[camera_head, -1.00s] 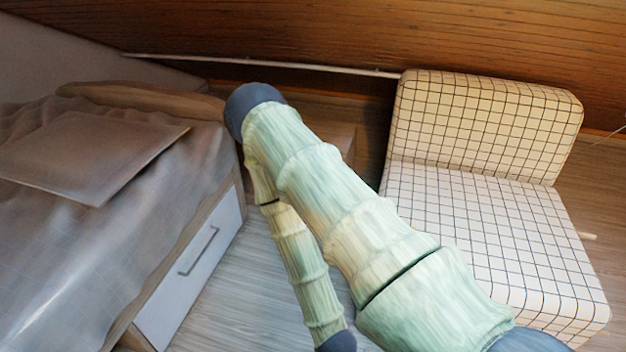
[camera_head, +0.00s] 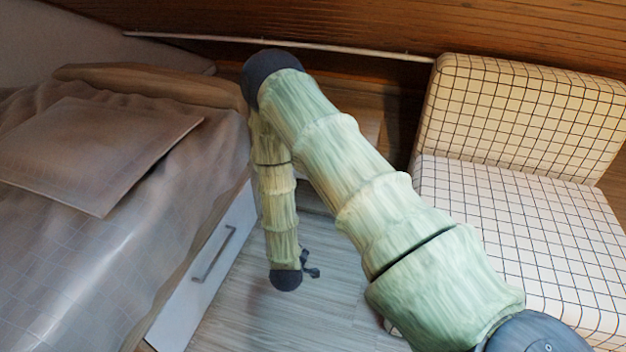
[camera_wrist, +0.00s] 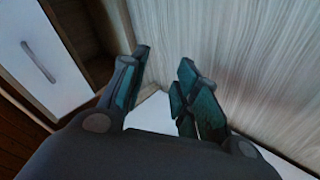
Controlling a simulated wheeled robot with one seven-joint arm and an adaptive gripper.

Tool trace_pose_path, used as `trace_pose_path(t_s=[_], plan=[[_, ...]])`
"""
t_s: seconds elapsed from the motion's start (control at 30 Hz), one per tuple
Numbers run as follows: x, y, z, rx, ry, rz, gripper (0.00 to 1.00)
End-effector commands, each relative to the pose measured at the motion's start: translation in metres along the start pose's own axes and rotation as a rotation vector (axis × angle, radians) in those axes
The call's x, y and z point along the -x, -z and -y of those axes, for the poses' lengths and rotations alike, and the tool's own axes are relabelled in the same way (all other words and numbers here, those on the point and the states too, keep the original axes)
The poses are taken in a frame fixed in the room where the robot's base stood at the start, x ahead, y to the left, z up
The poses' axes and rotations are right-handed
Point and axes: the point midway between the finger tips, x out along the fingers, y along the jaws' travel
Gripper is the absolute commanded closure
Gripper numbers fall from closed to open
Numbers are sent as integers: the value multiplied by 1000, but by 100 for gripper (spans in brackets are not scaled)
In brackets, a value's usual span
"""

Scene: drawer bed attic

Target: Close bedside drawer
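A white drawer front (camera_head: 207,270) with a grey bar handle (camera_head: 213,254) is in the side of the bed, left of my arm in the head view. The wrist view shows a white front (camera_wrist: 40,60) with a handle (camera_wrist: 39,62) at the upper left, beside a brown wooden edge. How far the drawer stands out is unclear. My gripper (camera_wrist: 160,82) is open in the wrist view, its fingers apart, with no object visibly held. In the head view only a small dark part of my gripper (camera_head: 311,266) shows, right of the drawer front and apart from it.
The bed (camera_head: 110,255) with a grey cover and flat pillow (camera_head: 95,150) fills the left. A checked chair (camera_head: 520,210) stands at the right. Wooden floor (camera_head: 325,315) lies between them. A white surface (camera_wrist: 150,113) shows behind the fingers; I cannot tell what it is.

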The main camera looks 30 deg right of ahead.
Motion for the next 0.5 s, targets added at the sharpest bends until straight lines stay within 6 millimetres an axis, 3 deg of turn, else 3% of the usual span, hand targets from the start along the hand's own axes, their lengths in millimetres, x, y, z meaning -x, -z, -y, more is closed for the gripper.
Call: trace_pose_path(t_s=[0.03, 0.2, 0.3, 0.5], plan=[[-16, 20, -13, 24, -71, -13, 69], [-48, 74, -67, 139, -318, 20, 69], [-59, 101, -98, 200, -445, 84, 69], [-63, 134, -146, 290, -608, 256, 69]])
